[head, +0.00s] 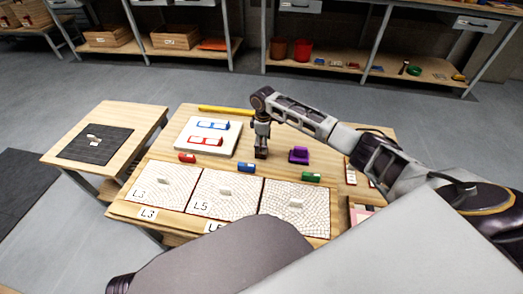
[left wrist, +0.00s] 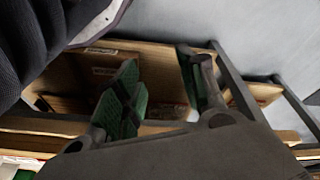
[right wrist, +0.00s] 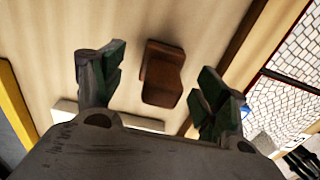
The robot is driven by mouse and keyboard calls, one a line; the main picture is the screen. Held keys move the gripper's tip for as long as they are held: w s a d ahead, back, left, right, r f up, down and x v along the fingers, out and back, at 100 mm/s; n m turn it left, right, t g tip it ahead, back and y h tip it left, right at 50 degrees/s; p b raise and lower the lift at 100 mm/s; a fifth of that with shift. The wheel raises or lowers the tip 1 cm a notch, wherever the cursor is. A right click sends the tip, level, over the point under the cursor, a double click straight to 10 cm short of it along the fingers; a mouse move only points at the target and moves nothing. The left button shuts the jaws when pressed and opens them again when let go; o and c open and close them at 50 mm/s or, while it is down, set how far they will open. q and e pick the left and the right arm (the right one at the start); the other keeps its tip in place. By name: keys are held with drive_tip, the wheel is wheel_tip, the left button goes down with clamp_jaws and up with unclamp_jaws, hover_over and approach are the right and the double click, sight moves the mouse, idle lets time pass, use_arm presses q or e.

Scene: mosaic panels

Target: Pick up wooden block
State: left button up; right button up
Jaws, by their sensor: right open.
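The wooden block (right wrist: 163,72) is dark brown and lies on the light wooden table, seen in the right wrist view. My right gripper (right wrist: 160,68) is open, with one finger on either side of the block in the picture. I cannot tell its height above the block. In the head view my right gripper (head: 261,153) points down at the middle of the table and mostly hides the block. My left gripper (left wrist: 165,80) is open and empty in the left wrist view, with wooden boards and grey legs behind it.
A white board (head: 184,146) with blue and red pieces lies left of my right gripper, a yellow bar (head: 226,111) behind. A purple object (head: 299,155) stands to the right.

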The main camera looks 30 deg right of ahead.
drive_tip(key=shift+a+f, duration=0.1)
drive_tip(key=shift+f, duration=0.35)
drive_tip(key=shift+a+f+b, duration=0.2)
drive_tip(key=shift+f+b, duration=0.35)
drive_tip(key=shift+f, duration=0.25)
drive_tip(key=shift+f+b, duration=0.3)
drive_tip(key=shift+f, duration=0.85)
use_arm(q)
drive_tip(key=r, duration=0.3)
drive_tip(key=shift+w+d+r+t, duration=0.15)
drive_tip(key=shift+d+r+t, duration=0.15)
drive_tip(key=shift+r+t, duration=0.1)
drive_tip(key=shift+f, duration=0.2)
use_arm(e)
drive_tip(key=shift+c, duration=0.2)
drive_tip(key=c, duration=1.1)
drive_tip(key=shift+o, duration=0.2)
drive_tip(key=shift+r, duration=0.1)
